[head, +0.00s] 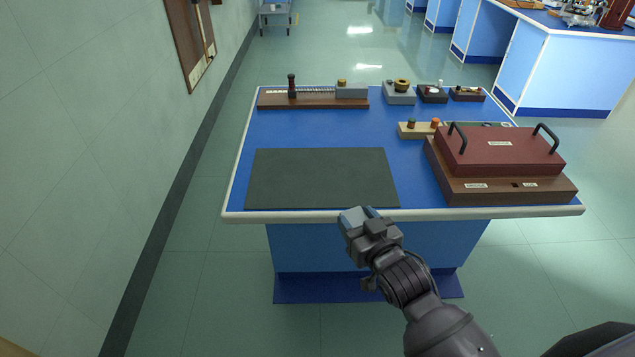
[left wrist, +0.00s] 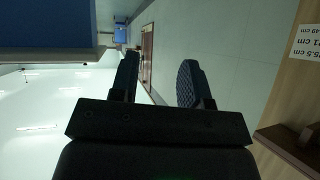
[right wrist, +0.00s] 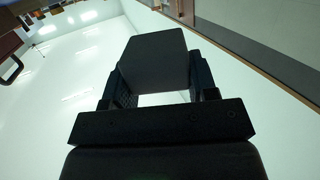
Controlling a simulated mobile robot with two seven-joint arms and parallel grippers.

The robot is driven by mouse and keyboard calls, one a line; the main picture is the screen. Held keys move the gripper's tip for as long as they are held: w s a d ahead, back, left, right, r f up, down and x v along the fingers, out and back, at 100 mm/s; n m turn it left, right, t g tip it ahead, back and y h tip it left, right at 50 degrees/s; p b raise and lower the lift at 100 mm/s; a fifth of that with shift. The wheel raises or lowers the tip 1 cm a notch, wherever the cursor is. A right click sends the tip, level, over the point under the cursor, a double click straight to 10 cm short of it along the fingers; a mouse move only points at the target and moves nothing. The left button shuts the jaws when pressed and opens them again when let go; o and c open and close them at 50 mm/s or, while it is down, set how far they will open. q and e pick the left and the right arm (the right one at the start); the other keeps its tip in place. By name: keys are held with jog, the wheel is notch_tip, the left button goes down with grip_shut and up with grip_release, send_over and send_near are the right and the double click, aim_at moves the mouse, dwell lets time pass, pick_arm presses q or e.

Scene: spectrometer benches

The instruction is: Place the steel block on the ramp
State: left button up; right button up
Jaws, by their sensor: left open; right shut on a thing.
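My right gripper (head: 362,219) is shut on the steel block (head: 351,215), in front of the blue bench's near edge in the head view. In the right wrist view the block (right wrist: 152,62) looks dark and sits between the two fingers. My left gripper (left wrist: 160,78) is open and empty in the left wrist view, and out of the head view. I see no clear ramp. A pale wooden surface (left wrist: 285,95) with centimetre labels shows at the right of the left wrist view; I cannot tell whether it is the ramp.
The blue bench (head: 415,180) holds a dark mat (head: 320,178), a red-lidded box with handles (head: 500,152), a wooden-based apparatus (head: 312,100) and several small instruments at the back. Open floor lies left of the bench. More benches (head: 550,60) stand at the back right.

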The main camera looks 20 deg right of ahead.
notch_tip(320, 180, down, 5)
jog(key=b, duration=0.4)
send_near(323, 192)
jog(key=w, duration=0.2)
jog(key=w+r, duration=0.1)
jog(key=w, duration=0.1)
jog(key=w+r, duration=0.1)
jog(key=w, duration=0.1)
jog(key=shift+a+r, duration=0.15)
jog(key=shift+a, duration=0.1)
jog(key=w, duration=0.4)
jog(key=shift+a, duration=0.25)
jog(key=shift+f+b, duration=0.2)
jog(key=shift+b, duration=0.1)
pick_arm(q)
jog(key=shift+g, duration=0.3)
jog(key=f, duration=0.5)
jog(key=shift+s+d+f, duration=0.15)
jog(key=shift+s+d, duration=0.05)
jog(key=shift+d, duration=0.1)
pick_arm(e)
jog(key=shift+r, duration=0.1)
